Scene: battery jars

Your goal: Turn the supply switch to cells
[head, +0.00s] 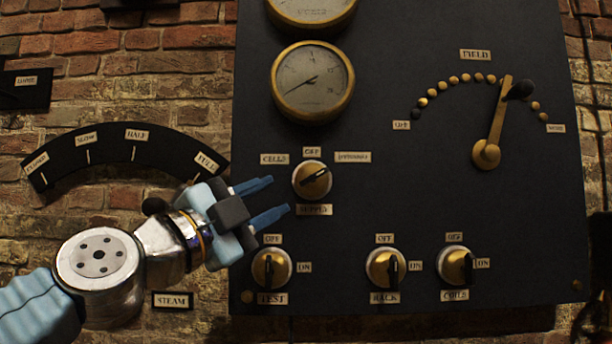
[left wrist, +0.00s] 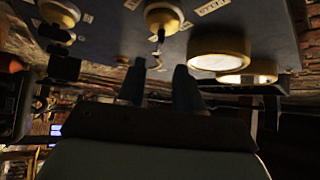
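The supply switch (head: 312,179) is a round brass knob with a dark handle on the black panel. Its handle is tilted, one end toward the upper right, on the side of the right-hand label. The CELLS label (head: 274,159) is at its upper left, and an OFF label is above it. My left gripper (head: 280,196) is open and empty, just left of and slightly below the switch, fingers pointing at it. In the left wrist view, the switch (left wrist: 163,18) appears beyond the two fingers (left wrist: 160,85), apart from them. My right gripper is not in view.
Below are the TEST (head: 271,268), RACK (head: 385,268) and COILS (head: 455,266) knobs. A brass gauge (head: 312,82) is above the switch. The FIELD lever (head: 494,130) is at right. The black steam scale (head: 110,145) lies behind my left arm on the brick wall.

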